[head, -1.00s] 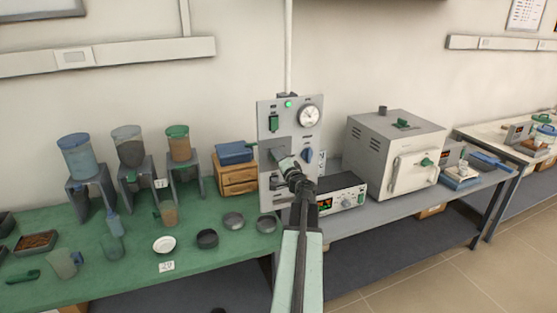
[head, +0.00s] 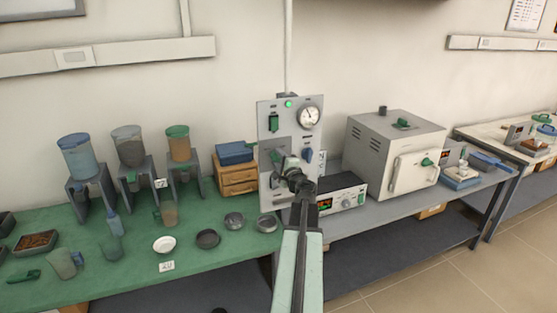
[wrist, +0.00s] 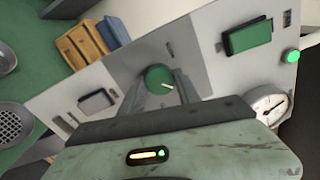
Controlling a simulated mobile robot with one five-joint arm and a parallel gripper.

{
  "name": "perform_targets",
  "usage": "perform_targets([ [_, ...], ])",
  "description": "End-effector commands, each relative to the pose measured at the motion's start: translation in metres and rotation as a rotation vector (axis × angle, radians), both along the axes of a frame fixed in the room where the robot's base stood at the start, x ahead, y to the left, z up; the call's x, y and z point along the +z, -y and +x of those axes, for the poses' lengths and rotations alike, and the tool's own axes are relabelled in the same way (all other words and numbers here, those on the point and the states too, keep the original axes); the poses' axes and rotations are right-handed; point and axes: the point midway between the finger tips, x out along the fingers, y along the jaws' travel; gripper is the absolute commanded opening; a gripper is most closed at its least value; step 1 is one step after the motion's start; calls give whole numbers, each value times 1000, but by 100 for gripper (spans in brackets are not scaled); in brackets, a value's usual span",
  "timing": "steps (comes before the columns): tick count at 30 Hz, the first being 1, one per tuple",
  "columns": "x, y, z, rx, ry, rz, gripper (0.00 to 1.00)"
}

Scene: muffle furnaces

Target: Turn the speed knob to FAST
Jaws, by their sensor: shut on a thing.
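A grey control panel (head: 292,200) stands upright between the two benches. A round green knob (wrist: 157,74) with a short white pointer mark sits on its face. In the wrist view the mark points to the lower right. My gripper (wrist: 161,85) is shut on this knob, one finger on each side of it. In the head view my gripper (head: 281,160) is in front of the panel's left middle and mostly hides the knob.
The panel also bears a green switch (head: 273,123), a lit green lamp (head: 289,104), a dial gauge (head: 308,117), a blue knob (head: 308,155) and a grey switch (wrist: 97,102). A wooden drawer box (head: 238,178) stands left; a furnace (head: 397,150) stands right.

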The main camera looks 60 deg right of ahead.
Motion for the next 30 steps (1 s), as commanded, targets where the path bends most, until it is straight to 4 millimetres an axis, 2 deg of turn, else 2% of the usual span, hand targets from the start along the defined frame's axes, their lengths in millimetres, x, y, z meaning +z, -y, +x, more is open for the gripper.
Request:
perform_targets([
  [12, -1, 0, -1, -2, 0, 4, 0],
  [13, -1, 0, -1, -2, 0, 4, 48],
  [15, -1, 0, -1, -1, 1, 3, 61],
  [25, 0, -1, -2, 0, 2, 3, 61],
  [30, 0, -13, -16, -1, 3, 4, 61],
])
